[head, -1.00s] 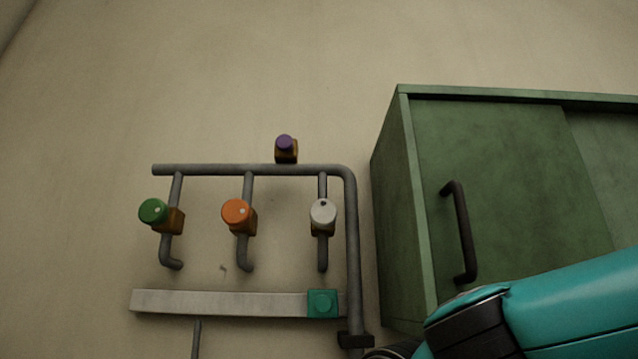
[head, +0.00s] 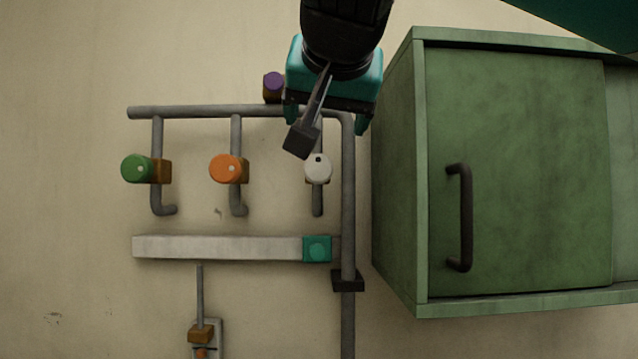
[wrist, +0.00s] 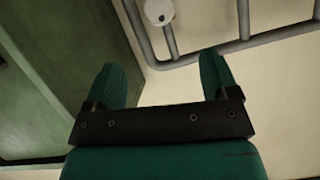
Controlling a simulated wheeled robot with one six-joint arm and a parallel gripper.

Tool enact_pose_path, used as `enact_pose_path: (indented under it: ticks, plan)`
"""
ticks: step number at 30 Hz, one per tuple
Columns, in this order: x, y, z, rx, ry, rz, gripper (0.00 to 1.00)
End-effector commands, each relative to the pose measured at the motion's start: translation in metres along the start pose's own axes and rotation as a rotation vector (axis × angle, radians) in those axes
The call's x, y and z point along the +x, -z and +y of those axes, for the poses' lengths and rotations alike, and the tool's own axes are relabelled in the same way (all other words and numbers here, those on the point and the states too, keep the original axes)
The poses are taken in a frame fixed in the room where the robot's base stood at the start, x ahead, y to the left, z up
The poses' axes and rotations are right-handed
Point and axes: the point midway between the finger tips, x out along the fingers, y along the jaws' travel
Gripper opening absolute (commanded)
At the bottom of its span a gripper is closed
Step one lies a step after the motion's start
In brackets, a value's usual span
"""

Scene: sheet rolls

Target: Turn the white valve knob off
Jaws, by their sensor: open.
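The white valve knob (head: 318,168) sits on a short vertical pipe at the right of the row of knobs, with a dark dot near its top edge. It also shows at the top of the wrist view (wrist: 159,11). My gripper (head: 326,122) is in front of the wall, just above the white knob in the head view, and does not touch it as far as I can see. In the wrist view its two green fingers (wrist: 166,80) are spread apart with nothing between them.
An orange knob (head: 226,169) and a green knob (head: 137,168) are to the left. A purple knob (head: 274,82) is above, beside my gripper. A grey pipe (head: 348,215) runs down just right of the white knob. A green cabinet (head: 520,180) stands out farther right.

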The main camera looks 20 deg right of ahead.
Motion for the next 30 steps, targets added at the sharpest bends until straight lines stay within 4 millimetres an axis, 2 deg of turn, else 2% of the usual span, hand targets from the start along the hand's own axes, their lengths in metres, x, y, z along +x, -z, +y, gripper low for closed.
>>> enact_pose_path:
  ticks: [1, 3, 5, 18, 24, 30]
  plan:
    - [0.009, -0.009, 0.002, 0.005, -0.001, 0.002, 0.8]
    - [0.015, -0.009, 0.003, 0.004, -0.001, 0.005, 0.8]
    - [0.027, -0.001, 0.004, -0.002, -0.006, 0.005, 0.8]
    - [0.123, 0.002, 0.003, -0.003, -0.004, 0.003, 0.8]
    - [0.147, 0.002, 0.002, -0.003, 0.0, 0.004, 0.8]
    - [0.155, 0.0, 0.001, -0.003, 0.003, 0.003, 0.8]
